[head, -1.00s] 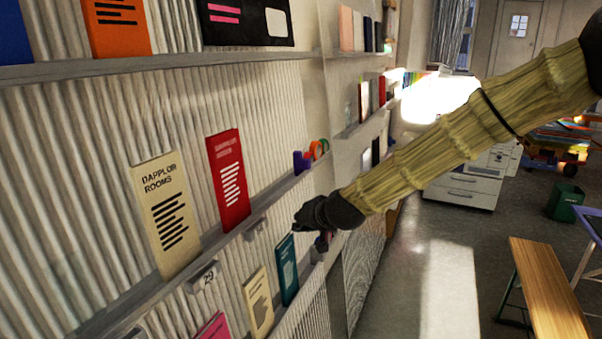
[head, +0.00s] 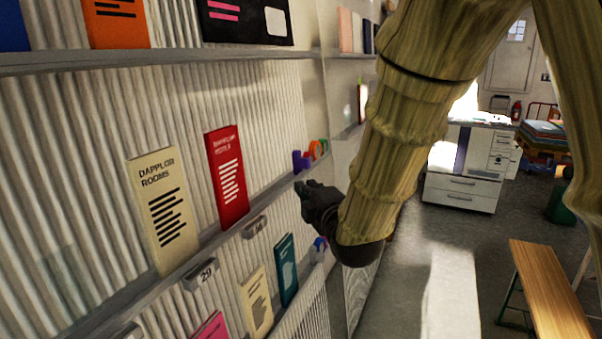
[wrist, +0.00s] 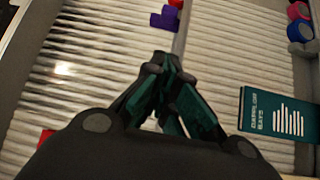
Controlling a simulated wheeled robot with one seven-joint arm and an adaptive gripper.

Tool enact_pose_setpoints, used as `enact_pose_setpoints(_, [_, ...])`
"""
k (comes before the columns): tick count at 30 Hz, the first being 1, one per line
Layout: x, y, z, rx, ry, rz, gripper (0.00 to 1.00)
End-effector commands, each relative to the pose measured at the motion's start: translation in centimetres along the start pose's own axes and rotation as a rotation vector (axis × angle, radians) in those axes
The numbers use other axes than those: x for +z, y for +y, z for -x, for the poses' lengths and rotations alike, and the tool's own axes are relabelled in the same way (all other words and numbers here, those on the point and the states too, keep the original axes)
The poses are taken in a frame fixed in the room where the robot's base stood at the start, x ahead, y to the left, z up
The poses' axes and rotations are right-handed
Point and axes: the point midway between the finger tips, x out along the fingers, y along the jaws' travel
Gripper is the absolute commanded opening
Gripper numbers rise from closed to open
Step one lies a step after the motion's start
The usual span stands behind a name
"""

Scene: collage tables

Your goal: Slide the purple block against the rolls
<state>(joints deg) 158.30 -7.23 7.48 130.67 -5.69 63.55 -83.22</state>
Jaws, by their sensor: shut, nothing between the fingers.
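The purple block (head: 301,160) stands on the middle shelf in the head view, at the far end. The rolls, orange and green (head: 318,149), stand just beyond it on the same shelf; I cannot tell whether they touch it. In the wrist view the purple block (wrist: 164,18) is at the top centre, ahead of the fingertips. My gripper (head: 304,190) is shut and empty, just below and in front of the block in the head view. It also shows in the wrist view (wrist: 160,62), with a gap between its tips and the block.
A red booklet (head: 227,178) and a cream booklet (head: 164,215) lean on the middle shelf (head: 235,226), nearer to me. A teal booklet (head: 286,270) and a blue-and-red item (head: 319,248) are on the shelf below. A wooden bench (head: 548,290) stands at right.

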Motion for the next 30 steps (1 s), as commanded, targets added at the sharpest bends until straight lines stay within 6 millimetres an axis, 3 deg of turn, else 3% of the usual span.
enact_pose_setpoints(7, [0.0, 0.3, -1.7, 0.003, 0.002, 0.008, 0.0])
enact_pose_setpoints(25, [0.0, 0.3, -10.1, 0.002, 0.0, 0.005, 0.0])
enact_pose_setpoints(30, [1.5, 0.3, -11.5, 0.002, 0.0, 0.005, 0.0])
